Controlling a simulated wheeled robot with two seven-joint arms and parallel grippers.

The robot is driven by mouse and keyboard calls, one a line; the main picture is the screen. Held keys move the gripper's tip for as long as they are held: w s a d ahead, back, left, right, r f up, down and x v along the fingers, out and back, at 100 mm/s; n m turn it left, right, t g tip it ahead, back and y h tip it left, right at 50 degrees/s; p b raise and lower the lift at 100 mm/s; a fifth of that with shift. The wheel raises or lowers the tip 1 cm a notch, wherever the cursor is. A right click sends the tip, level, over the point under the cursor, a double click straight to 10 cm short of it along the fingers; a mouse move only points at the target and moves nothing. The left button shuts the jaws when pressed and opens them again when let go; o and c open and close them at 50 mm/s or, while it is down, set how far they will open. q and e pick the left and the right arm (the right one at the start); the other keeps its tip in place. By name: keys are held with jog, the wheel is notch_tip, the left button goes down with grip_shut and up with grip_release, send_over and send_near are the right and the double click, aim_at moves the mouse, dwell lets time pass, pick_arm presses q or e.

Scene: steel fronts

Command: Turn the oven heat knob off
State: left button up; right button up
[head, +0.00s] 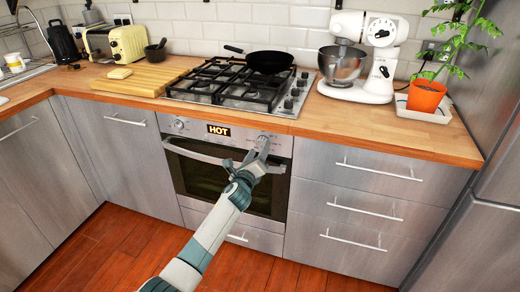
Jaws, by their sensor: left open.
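The oven (210,185) is built in below the hob, with a steel control panel and a dark glass door. Its lit display (218,130) reads HOT. A small round knob (180,125) sits at the left end of the panel. My left gripper (262,142) is open at the right end of the panel, in front of or around the spot where another knob may be. The gripper covers that spot, so I cannot tell whether it touches a knob or how the knob is turned. My right gripper is not in view.
The oven door handle (192,153) runs just below the panel, close to my gripper. Above are the gas hob (225,97) with a black pan (270,62) and the wooden worktop (345,127). Steel drawers (365,195) stand right. The floor in front is clear.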

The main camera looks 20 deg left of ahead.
aim_at(262, 143)
pick_arm(q)
jog(key=shift+w, duration=1.15)
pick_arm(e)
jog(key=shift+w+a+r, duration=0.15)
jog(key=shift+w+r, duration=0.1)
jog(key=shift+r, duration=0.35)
pick_arm(q)
jog(key=c, duration=1)
jog(key=shift+c, duration=0.2)
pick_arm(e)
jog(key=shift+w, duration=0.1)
